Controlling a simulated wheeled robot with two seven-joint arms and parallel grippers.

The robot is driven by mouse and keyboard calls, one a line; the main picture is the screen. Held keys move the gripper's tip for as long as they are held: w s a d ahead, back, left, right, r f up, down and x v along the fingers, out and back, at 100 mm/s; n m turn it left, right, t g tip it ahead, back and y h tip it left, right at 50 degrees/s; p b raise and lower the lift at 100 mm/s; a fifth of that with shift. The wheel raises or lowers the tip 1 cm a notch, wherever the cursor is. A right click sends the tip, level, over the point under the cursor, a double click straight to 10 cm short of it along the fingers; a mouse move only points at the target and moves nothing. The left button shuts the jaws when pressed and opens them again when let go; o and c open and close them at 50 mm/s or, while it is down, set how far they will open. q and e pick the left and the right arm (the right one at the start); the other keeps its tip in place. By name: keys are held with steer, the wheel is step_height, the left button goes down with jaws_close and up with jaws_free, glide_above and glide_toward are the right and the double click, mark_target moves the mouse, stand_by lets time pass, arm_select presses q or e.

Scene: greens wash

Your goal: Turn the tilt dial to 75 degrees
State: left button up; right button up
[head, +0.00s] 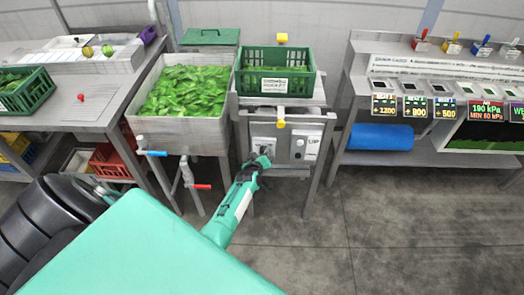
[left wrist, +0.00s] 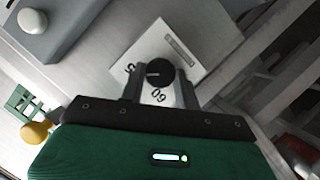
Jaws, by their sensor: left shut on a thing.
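The tilt dial (left wrist: 160,72) is a round black knob with a white pointer line, on a white plate (left wrist: 188,52) with printed marks. A 60 is readable beside it; another mark is partly hidden. In the left wrist view the two fingers of my left gripper (left wrist: 160,84) lie on either side of the knob, shut on it. In the head view the left gripper (head: 261,161) reaches the lower part of the white dial plate (head: 263,144) on the grey stand and hides the knob. My right gripper is not in view.
Right of the dial plate are a round button (head: 300,142) and an UP label (head: 311,146). A yellow knob (head: 281,124) sticks out just above. A green crate (head: 275,76) stands on top. Left is a sink of leaves (head: 186,92) with blue and red tap handles. The floor at right is clear.

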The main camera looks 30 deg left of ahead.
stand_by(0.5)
arm_select(q)
steer(key=o, duration=1)
steer(key=p+v, duration=0.1)
steer(key=v, duration=1.2)
steer(key=shift+s+d+r, duration=0.15)
steer(key=shift+s+d, duration=0.1)
steer(key=shift+s, duration=0.1)
